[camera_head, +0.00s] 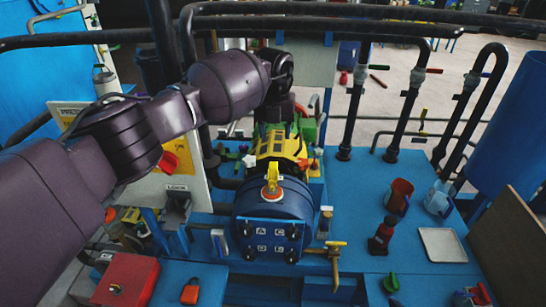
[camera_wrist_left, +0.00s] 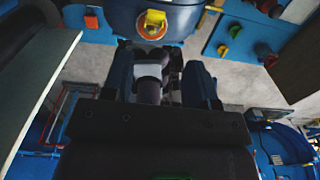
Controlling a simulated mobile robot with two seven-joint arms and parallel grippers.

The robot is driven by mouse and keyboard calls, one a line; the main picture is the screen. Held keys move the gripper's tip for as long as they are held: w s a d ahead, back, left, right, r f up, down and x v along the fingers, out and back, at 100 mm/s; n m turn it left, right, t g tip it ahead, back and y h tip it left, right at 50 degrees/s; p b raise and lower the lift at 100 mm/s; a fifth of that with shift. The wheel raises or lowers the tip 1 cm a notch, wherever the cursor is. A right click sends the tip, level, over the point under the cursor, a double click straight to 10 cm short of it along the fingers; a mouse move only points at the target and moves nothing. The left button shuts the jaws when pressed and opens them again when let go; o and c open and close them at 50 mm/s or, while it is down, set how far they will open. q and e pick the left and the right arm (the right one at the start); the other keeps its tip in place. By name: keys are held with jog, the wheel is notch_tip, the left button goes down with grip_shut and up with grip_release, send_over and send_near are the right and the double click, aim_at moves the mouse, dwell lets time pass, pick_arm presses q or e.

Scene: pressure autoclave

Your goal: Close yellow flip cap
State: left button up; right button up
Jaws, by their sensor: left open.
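The yellow flip cap (camera_head: 272,176) stands raised above a round orange-and-white port on top of the blue vessel (camera_head: 272,208). In the left wrist view the yellow cap (camera_wrist_left: 153,18) shows at the top, ahead of my fingers, against the blue vessel (camera_wrist_left: 110,15). My left gripper (camera_wrist_left: 158,62) is open, with its two dark fingers apart and nothing gripped between them. It is apart from the cap in that view. In the head view my left arm reaches in from the left to just behind the vessel. My right gripper is not in view.
A yellow-and-black striped part (camera_head: 280,147) lies just behind the cap. A brass valve (camera_head: 335,247) stands right of the vessel. A red box (camera_head: 126,280) is at front left. Dark pipes rise behind. A brown cup (camera_head: 398,196) and a pale tray (camera_head: 442,245) sit on the right bench.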

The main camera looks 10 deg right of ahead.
aim_at(273, 171)
pick_arm(q)
jog(key=f, duration=0.9)
jog(key=shift+w+a+f, duration=0.15)
jog(key=shift+w+f, duration=0.05)
jog(key=shift+w, duration=0.2)
jog(key=shift+f, duration=0.55)
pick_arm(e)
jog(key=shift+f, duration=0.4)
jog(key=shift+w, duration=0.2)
